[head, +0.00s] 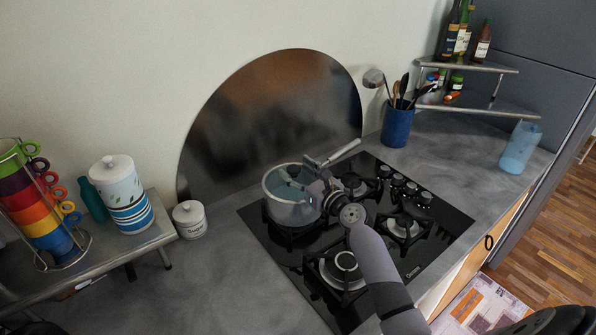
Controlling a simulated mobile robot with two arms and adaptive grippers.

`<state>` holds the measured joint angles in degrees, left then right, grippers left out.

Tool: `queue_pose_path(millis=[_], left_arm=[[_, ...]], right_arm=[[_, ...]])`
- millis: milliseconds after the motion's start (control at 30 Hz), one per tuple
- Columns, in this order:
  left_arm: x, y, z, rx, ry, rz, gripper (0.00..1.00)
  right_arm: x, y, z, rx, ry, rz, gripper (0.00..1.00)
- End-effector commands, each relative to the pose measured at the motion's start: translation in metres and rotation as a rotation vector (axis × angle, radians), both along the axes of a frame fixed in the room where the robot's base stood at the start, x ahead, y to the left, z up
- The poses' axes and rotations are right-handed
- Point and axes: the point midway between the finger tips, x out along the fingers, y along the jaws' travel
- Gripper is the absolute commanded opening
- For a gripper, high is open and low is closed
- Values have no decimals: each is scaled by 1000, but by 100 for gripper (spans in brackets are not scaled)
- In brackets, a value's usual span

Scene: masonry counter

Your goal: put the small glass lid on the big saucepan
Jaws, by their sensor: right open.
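The big saucepan (289,214) is steel and stands on the back left burner of the hob, its long handle pointing up and right. A bluish, see-through round surface, which looks like the small glass lid (276,183), lies across the mouth of the saucepan. I cannot tell whether it sits fully flush on the rim. My right gripper (304,177) is open above the right part of the lid, its fingers reaching over the pan; the lid's knob is not clear. The gripper and wrist hide the pan's right side. My left gripper is out of view.
The black gas hob (276,250) has other burners free. A white lidded jar (190,219) stands left of it. A mug rack (62,246) is at left.

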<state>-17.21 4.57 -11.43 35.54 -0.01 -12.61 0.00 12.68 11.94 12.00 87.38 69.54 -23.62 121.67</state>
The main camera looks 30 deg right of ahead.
Motion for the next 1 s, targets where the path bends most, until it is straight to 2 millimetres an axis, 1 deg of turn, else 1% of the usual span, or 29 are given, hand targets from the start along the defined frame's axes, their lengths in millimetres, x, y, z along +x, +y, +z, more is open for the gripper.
queue_pose_path(millis=[167, 267, 367, 600, 700, 833, 1000], left_arm=[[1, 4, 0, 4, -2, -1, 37], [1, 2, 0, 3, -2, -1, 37], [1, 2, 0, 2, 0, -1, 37], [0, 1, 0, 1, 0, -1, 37], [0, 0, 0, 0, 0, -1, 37], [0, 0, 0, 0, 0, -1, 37], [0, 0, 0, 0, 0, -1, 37]], right_arm=[[-3, 0, -2, 0, 3, 1, 56], [-12, -1, -2, 1, 3, 0, 56], [-29, -4, -3, 1, 3, -1, 56], [-81, -11, -2, -2, 4, -1, 56], [-98, -13, -2, -1, 3, 0, 56], [-112, -15, -1, 1, 2, 0, 56], [-119, -16, -1, -1, 0, 0, 56]])
